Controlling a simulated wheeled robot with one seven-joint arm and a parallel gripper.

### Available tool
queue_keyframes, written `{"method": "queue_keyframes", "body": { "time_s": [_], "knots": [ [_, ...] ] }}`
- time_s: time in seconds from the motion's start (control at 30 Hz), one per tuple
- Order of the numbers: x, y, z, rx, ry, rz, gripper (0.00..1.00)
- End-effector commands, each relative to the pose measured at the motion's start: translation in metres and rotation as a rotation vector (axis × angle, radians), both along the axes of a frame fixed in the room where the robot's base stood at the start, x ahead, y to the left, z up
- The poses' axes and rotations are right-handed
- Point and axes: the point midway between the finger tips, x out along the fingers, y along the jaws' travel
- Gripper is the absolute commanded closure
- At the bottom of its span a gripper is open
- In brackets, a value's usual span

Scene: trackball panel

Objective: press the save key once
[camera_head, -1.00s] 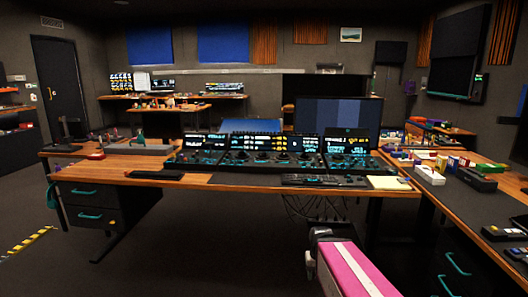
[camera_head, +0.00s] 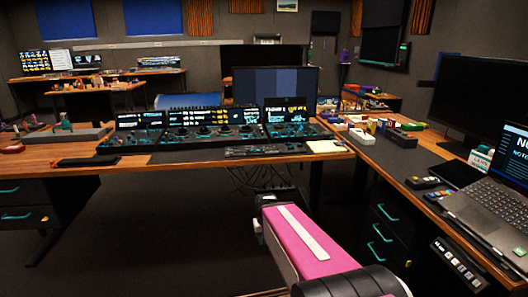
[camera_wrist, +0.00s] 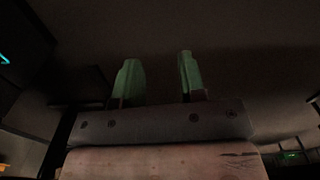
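A trackball panel (camera_head: 215,134) with several lit screens stands on the wooden desk, in the middle of the head view. It has rows of knobs and teal-lit keys. The save key is too small to make out. My gripper shows in the wrist view (camera_wrist: 158,80), with two green fingers apart and nothing between them. In the head view my pink arm (camera_head: 305,240) is at the bottom, in front of the desk and below its top. The gripper's end there is hard to make out, and it is apart from the panel.
A keyboard (camera_head: 265,150) and a notepad (camera_head: 325,146) lie before the panel. A black monitor (camera_head: 275,85) stands behind it. A side desk at the right holds a laptop (camera_head: 490,200) and another monitor (camera_head: 490,95). The floor (camera_head: 150,225) in front of the desk is clear.

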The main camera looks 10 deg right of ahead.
Motion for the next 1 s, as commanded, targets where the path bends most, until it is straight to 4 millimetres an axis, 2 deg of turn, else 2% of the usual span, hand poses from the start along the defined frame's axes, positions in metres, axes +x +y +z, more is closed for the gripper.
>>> {"method": "queue_keyframes", "body": {
  "time_s": [0.03, 0.1, 1.0],
  "knots": [
    [0.0000, 0.0000, 0.0000, 0.000, 0.000, 0.000, 0.80],
    [0.0000, 0.0000, 0.0000, 0.000, 0.000, 0.000, 1.00],
    [0.0000, 0.0000, 0.0000, 0.000, 0.000, 0.000, 1.00]
  ]
}}
